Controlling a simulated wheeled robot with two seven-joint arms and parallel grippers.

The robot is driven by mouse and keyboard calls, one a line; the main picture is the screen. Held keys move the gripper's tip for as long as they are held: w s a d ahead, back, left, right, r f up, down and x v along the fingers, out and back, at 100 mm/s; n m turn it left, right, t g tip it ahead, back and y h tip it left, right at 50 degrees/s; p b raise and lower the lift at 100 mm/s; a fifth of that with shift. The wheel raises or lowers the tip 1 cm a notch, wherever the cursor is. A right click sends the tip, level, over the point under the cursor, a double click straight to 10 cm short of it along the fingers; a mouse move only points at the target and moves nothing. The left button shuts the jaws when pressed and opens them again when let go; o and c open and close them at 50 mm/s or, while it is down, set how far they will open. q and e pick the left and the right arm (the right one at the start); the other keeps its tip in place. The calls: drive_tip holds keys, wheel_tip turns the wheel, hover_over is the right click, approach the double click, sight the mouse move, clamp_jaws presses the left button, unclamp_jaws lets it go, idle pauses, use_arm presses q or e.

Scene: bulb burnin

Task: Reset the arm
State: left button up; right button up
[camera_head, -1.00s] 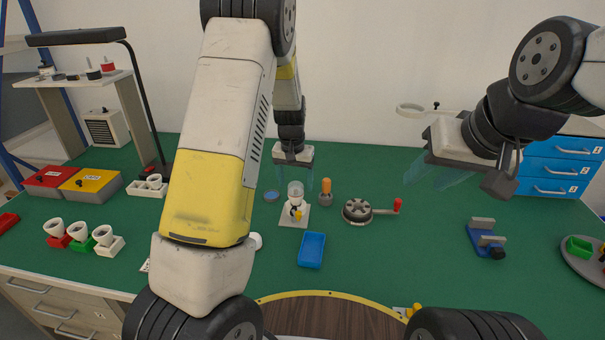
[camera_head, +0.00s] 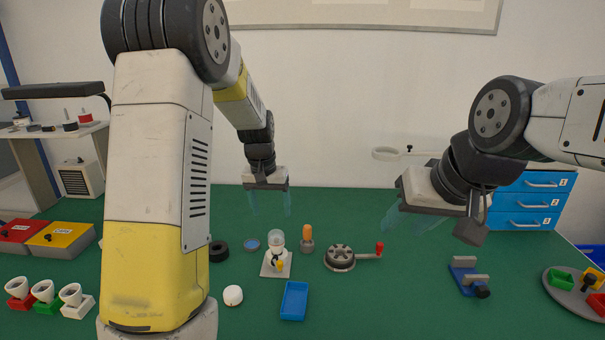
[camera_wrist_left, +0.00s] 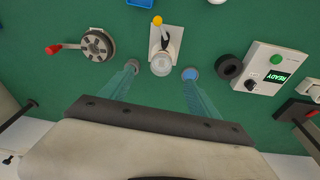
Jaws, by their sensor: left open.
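My left gripper (camera_head: 269,205) hangs from its arm above the back middle of the green bench, with its two clear fingers apart and nothing between them. In the left wrist view the same open fingers (camera_wrist_left: 160,70) frame a small clear-domed stand (camera_wrist_left: 161,63), well below them. That stand also shows in the head view (camera_head: 276,259). My right gripper (camera_head: 410,212) hangs over the right side of the bench, its clear fingers spread and empty. My left forearm hides part of the bench's left side.
A hand-crank wheel (camera_head: 340,257), an orange-topped peg (camera_head: 307,238), a blue tray (camera_head: 294,301) and a blue clamp (camera_head: 467,277) stand on the bench. A READY box (camera_wrist_left: 268,68) and black ring (camera_wrist_left: 229,67) are nearby. Blue drawers (camera_head: 527,202) stand right.

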use_arm(q)
drive_tip(key=s+a+r+t+h, duration=0.1)
drive_tip(key=s+r+t+h, duration=0.1)
drive_tip(key=s+r, duration=1.15)
drive_tip(key=s+r+t, duration=0.1)
drive_tip(key=s+t, duration=0.1)
drive_tip(key=s, duration=1.1)
drive_tip(key=shift+r+y, duration=0.15)
drive_tip(key=shift+y, duration=0.15)
